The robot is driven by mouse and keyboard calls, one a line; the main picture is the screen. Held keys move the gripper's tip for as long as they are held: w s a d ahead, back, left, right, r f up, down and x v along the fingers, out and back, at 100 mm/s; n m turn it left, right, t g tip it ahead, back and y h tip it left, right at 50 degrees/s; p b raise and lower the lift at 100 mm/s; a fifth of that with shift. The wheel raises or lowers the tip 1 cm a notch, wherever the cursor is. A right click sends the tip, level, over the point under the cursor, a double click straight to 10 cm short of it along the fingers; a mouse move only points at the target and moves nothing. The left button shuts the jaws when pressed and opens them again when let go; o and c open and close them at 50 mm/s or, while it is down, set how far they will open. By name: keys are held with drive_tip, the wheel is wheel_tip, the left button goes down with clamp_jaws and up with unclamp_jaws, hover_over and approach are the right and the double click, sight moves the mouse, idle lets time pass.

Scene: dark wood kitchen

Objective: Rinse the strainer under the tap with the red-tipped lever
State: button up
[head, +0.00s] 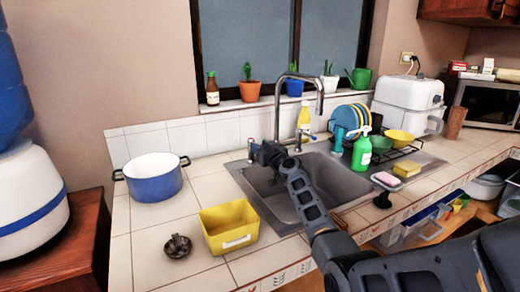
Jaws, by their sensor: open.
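The tall curved silver tap (301,82) rises behind the sink (345,184). A small upright fitting (250,146) stands at the back left of the sink, and a small lever (310,137) shows right of the tap's base. I cannot make out a red tip on either. My gripper (268,154) is open at the sink's back left, left of the tap; its fingers are dark and small here. A small round dark metal piece with a raised middle (177,246) lies on the counter front left and may be the strainer. I see nothing held.
A blue pot (154,178) and a yellow tub (230,228) stand left of the sink. A green soap bottle (362,148), a dish rack with plates (352,117), a yellow sponge (406,168) and a black stopper (382,199) are on the right. My arm crosses the sink's front edge.

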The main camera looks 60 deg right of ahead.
drive_tip(key=shift+w+d, duration=0.25)
drive_tip(key=shift+w, duration=0.15)
clamp_jaws()
idle(0.4)
